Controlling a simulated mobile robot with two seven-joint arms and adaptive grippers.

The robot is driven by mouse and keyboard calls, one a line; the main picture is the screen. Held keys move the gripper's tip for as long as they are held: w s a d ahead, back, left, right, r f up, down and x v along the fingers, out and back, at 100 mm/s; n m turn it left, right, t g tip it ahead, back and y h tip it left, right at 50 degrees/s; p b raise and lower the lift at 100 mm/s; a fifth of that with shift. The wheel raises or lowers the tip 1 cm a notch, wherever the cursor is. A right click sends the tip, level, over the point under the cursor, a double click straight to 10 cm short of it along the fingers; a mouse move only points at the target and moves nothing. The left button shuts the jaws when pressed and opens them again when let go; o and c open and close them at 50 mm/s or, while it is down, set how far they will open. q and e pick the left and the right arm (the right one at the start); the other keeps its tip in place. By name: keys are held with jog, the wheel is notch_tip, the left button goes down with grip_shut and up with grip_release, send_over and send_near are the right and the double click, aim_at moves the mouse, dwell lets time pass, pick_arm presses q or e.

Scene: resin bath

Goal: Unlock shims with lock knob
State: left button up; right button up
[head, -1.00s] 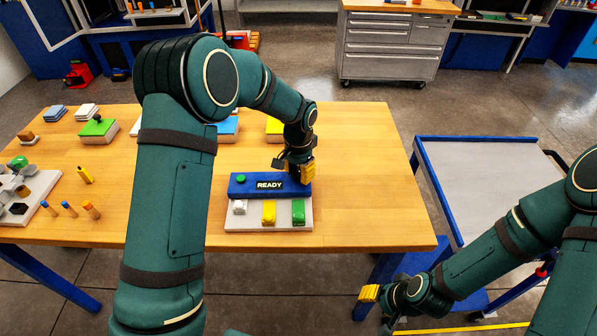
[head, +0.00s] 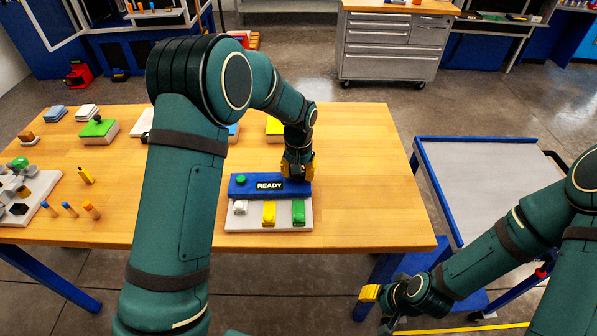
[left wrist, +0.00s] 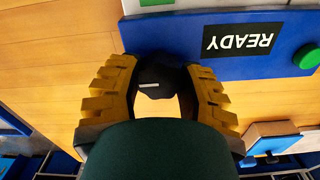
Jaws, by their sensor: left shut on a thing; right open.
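A blue bar (head: 240,186) with a green round button (head: 240,180) and a READY display (head: 269,186) lies behind a light grey base (head: 255,224). White (head: 240,207), yellow (head: 268,213) and green (head: 298,212) shims sit side by side on the base. The black lock knob (left wrist: 158,72), with a white mark, shows in the left wrist view beside the bar's edge. My left gripper (head: 299,171) is shut on it, one yellow finger on each side; in the head view the gripper hides the knob. My right gripper (head: 372,298) is open and empty, low beyond the table's front edge.
The wooden table (head: 360,190) is clear to the right of the fixture. Pegs (head: 70,209), a yellow marker (head: 86,175) and a green-topped block (head: 98,131) lie to the left. A blue-edged cart (head: 490,180) stands at the right.

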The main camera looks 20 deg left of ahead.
dwell(0.3)
pick_arm(q)
jog(key=o, duration=1.2)
notch_tip(320, 180, up, 12)
